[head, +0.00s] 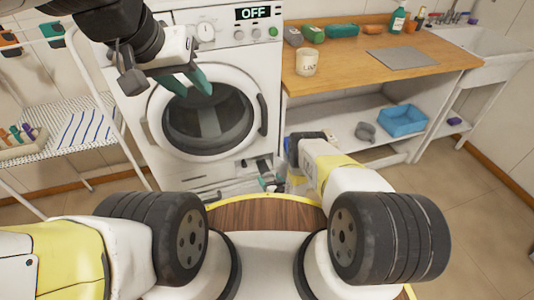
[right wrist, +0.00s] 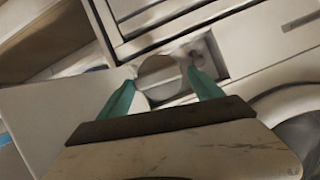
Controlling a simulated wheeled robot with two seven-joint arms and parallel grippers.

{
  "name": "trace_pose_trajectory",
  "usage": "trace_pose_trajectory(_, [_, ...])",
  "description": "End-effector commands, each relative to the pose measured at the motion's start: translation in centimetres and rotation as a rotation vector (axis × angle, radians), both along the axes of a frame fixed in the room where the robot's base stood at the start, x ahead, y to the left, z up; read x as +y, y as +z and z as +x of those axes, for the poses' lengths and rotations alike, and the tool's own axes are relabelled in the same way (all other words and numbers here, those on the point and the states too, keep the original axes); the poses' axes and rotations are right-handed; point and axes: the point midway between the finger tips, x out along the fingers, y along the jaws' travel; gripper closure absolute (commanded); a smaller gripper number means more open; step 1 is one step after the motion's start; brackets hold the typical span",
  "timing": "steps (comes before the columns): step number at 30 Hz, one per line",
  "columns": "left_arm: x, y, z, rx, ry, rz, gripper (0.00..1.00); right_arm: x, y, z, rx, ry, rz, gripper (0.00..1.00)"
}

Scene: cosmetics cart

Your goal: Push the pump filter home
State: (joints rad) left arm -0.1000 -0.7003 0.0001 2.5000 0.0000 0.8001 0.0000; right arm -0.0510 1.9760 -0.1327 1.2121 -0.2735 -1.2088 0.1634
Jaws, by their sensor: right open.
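The pump filter (right wrist: 160,77) is a round, pale grey cap in the right wrist view. It sits at a recess (right wrist: 212,55) low in the washing machine's white front, and I cannot tell how deep it is. My right gripper (right wrist: 162,88) is open, with one teal finger on each side of the cap; I cannot tell if they touch it. In the head view my right gripper (head: 268,178) is low before the washing machine (head: 225,60), and the filter cannot be made out there. My left gripper (head: 194,92) is open and empty before the round door.
A wooden counter (head: 440,60) with a cup (head: 306,62) stands to the right, above a shelf with a blue basket (head: 403,120). A wire rack (head: 75,128) stands to the left. The tiled floor at right is clear.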

Motion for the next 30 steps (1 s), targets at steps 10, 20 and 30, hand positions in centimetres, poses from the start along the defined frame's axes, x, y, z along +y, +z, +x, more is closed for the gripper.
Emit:
trace_pose_trajectory(10, [0.0, 0.0, 0.0, 0.0, 0.0, 0.0, 0.64, 1.2, -1.2, 2.8, -0.001, 0.0, 0.0, 0.25])
trace_pose_trajectory(20, [0.0, 0.0, 0.0, 0.0, 0.0, 0.0, 0.64, 1.2, -1.3, 3.0, 0.001, 0.0, 0.0, 0.29])
trace_pose_trajectory(30, [0.0, 0.0, 0.0, 0.0, 0.0, 0.0, 0.64, 1.2, -1.3, 3.0, 0.0, -0.001, 0.0, 0.95])
